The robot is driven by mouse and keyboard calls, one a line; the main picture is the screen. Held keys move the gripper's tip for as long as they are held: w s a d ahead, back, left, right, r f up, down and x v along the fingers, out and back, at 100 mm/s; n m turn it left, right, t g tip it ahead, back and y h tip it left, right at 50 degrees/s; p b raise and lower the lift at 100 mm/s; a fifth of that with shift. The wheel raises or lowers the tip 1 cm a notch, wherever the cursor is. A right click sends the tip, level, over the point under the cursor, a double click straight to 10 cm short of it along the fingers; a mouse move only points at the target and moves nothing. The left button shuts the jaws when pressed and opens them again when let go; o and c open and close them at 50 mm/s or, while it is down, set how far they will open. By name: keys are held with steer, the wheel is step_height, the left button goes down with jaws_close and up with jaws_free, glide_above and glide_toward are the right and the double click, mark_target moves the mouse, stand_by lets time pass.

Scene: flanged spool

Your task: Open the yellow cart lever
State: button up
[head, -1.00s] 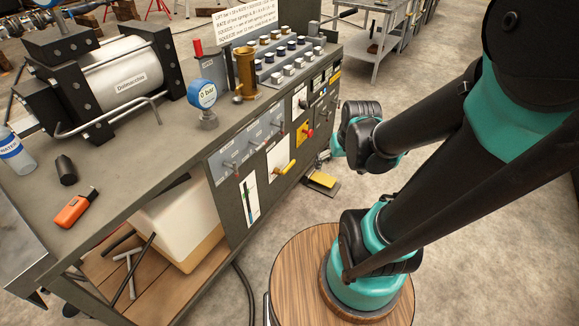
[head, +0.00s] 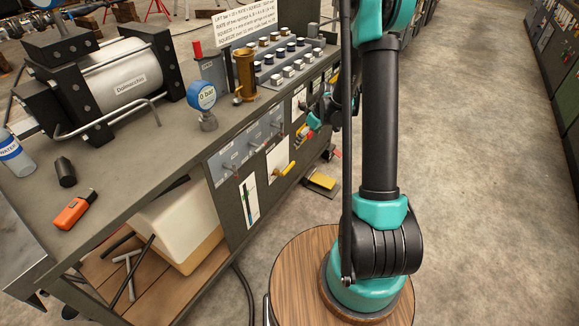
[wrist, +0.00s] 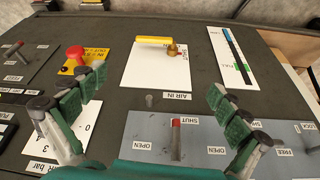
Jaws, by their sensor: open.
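The yellow lever (wrist: 155,40) sits on a brass fitting over a white plate, with SHUT and AIR IN labels nearby, in the upper middle of the wrist view. In the head view the yellow lever (head: 285,169) is on the cart's front panel. My gripper (wrist: 157,84) is open and empty, its fingers spread apart. The lever shows beyond the fingertips, in the gap between them, and nothing touches it. In the head view my gripper is small and partly hidden by my arm, close to the panel.
A red knob (wrist: 75,54) on a yellow plate is near the left finger. A red-tipped lever (wrist: 176,138) on a grey plate is below the yellow lever. A yellow pedal (head: 321,181) lies on the floor by the cart (head: 130,195). Open floor lies to the right.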

steer(key=n, duration=0.2)
glide_toward(289, 167)
steer(key=shift+y, duration=0.4)
steer(key=x, duration=0.8)
steer(key=shift+w+d+f, duration=0.1)
steer(key=shift+w+f, duration=0.15)
steer(key=shift+f, duration=0.05)
steer(key=c, duration=1.3)
steer(key=shift+c, duration=0.2)
